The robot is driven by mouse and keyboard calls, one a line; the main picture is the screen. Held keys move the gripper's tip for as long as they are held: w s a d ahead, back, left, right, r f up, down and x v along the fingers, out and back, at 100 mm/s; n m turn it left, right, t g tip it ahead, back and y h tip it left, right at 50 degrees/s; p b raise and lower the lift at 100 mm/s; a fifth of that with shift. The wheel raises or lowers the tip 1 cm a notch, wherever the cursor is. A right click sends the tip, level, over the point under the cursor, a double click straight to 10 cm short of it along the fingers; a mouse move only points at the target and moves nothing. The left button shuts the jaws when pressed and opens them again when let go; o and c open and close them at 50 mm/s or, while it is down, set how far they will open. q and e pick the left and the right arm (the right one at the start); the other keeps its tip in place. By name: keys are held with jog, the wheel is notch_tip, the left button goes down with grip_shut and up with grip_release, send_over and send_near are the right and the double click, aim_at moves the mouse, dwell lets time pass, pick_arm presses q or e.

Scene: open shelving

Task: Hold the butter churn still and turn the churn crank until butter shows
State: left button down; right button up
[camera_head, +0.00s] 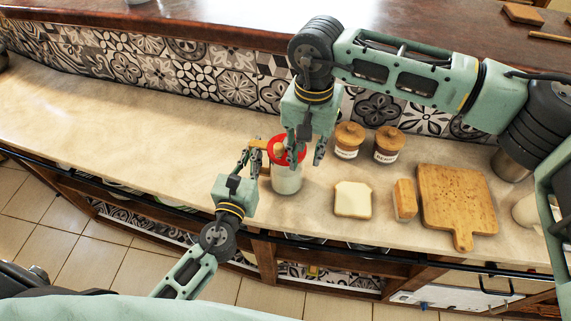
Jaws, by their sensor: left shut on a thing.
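The butter churn is a pale glass jar (287,183) with a red lid (275,139), upright near the counter's front edge. A tan wooden part (257,143) shows at the lid's left side; part of the lid and crank is hidden by my grippers. My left gripper (260,160) comes in from the lower left and is shut on the churn at its left side; the exact contact is hard to see. My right gripper (305,156) points down from above, its fingers apart, one over the red lid and one to its right. It seems to hold nothing.
Two lidded jars (349,140) (389,145) stand right of the churn. A bread slice (352,199), a yellowish block (405,199) and a wooden board (458,199) lie further right. The counter left of the churn is clear. A tiled wall runs behind.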

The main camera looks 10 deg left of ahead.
jog(key=o, duration=0.5)
jog(key=shift+r, duration=3.5)
